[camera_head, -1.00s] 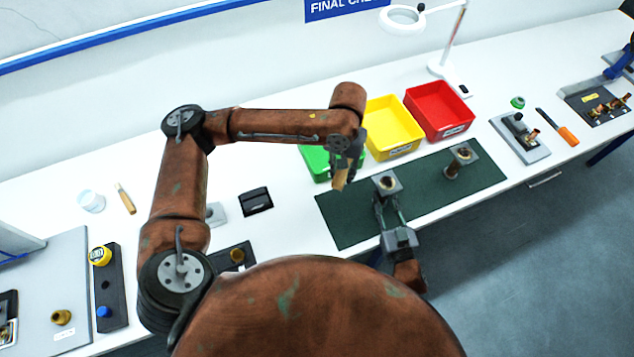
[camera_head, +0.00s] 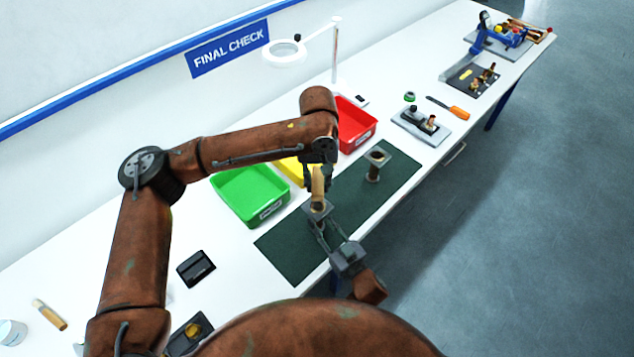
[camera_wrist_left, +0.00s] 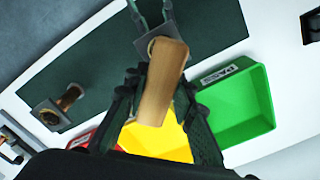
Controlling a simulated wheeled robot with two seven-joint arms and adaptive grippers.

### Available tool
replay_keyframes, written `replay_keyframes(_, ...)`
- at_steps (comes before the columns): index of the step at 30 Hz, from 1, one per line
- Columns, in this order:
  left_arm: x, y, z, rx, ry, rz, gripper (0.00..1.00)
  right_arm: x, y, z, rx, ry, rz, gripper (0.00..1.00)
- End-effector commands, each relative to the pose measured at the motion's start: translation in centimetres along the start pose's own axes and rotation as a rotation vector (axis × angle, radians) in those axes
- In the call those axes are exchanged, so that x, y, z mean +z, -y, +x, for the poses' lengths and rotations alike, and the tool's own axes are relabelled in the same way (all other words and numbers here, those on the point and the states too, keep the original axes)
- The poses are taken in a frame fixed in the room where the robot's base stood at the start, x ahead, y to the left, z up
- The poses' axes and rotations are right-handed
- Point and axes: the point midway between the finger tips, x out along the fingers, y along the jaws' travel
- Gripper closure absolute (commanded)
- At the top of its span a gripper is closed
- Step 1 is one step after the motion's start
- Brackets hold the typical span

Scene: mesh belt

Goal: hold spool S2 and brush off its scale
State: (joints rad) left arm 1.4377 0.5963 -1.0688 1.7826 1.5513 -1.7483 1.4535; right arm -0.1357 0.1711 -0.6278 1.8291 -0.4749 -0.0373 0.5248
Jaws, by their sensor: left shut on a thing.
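My left gripper (camera_head: 317,170) is shut on a brush with a pale wooden handle (camera_head: 318,186), also large in the left wrist view (camera_wrist_left: 160,85). The brush is upright, directly over a spool with a square grey flange (camera_head: 318,209). The brush's lower end meets or overlaps the spool's top; I cannot tell if they touch. My right gripper (camera_head: 318,224) comes from the front edge and is shut on this spool. A second spool (camera_head: 375,165) stands free on the green mat (camera_head: 290,248). No S2 label or scale is readable, and the bristles are hidden.
Behind the mat are a green bin (camera_head: 240,185), a yellow bin (camera_head: 292,168) partly behind my left arm, and a red bin (camera_head: 355,120). A black block (camera_head: 196,267) lies left of the mat. A grey fixture plate (camera_head: 420,125) and orange-handled tool (camera_head: 455,111) lie right.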

Motion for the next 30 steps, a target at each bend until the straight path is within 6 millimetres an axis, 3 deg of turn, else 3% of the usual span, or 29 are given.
replay_keyframes(18, 0.0, 0.0, 4.4, 0.000, 0.001, 0.000, 0.96, 0.0, -0.1, 0.0, 0.001, 0.001, -0.001, 1.00)
replay_keyframes(30, 0.0, 0.0, 5.1, 0.000, 0.000, 0.000, 0.96, 0.0, -0.1, 0.0, 0.001, 0.001, -0.001, 1.00)
